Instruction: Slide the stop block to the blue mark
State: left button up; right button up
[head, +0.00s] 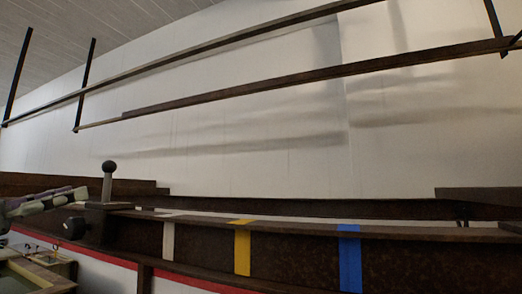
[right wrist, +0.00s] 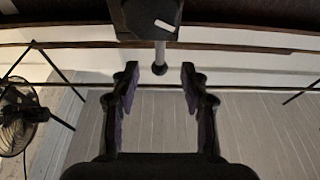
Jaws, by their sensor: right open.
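The stop block (head: 98,222) is a dark block on the brown rail (head: 200,232), left of the white mark (head: 168,238). An upright post with a round dark knob (head: 108,167) rises from it. The blue mark (head: 349,258) is farther right, beyond the yellow mark (head: 242,248). My right gripper (head: 80,194) is just left of the post. In the right wrist view my right gripper (right wrist: 160,72) is open and empty, and the knob (right wrist: 159,69) appears midway between its fingertips. The block (right wrist: 150,18) shows above. My left gripper is not in view.
A round dark knob (head: 74,228) sits at the block's left side. A red stripe (head: 190,283) runs below the rail. The rail top right of the block looks clear. A fan (right wrist: 15,115) stands at the left in the right wrist view.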

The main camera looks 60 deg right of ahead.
aim_at(104, 185)
jog(key=x, duration=0.5)
jog(key=shift+d+r+b, duration=0.15)
jog(key=shift+d+b, duration=0.15)
jog(key=shift+w+d, duration=0.1)
jog(key=shift+d, duration=0.2)
jog(key=shift+d+r, duration=0.25)
jog(key=shift+d, duration=0.05)
jog(key=shift+x, duration=0.9)
jog(key=shift+a+f, duration=0.1)
jog(key=shift+a, duration=0.1)
grip_shut()
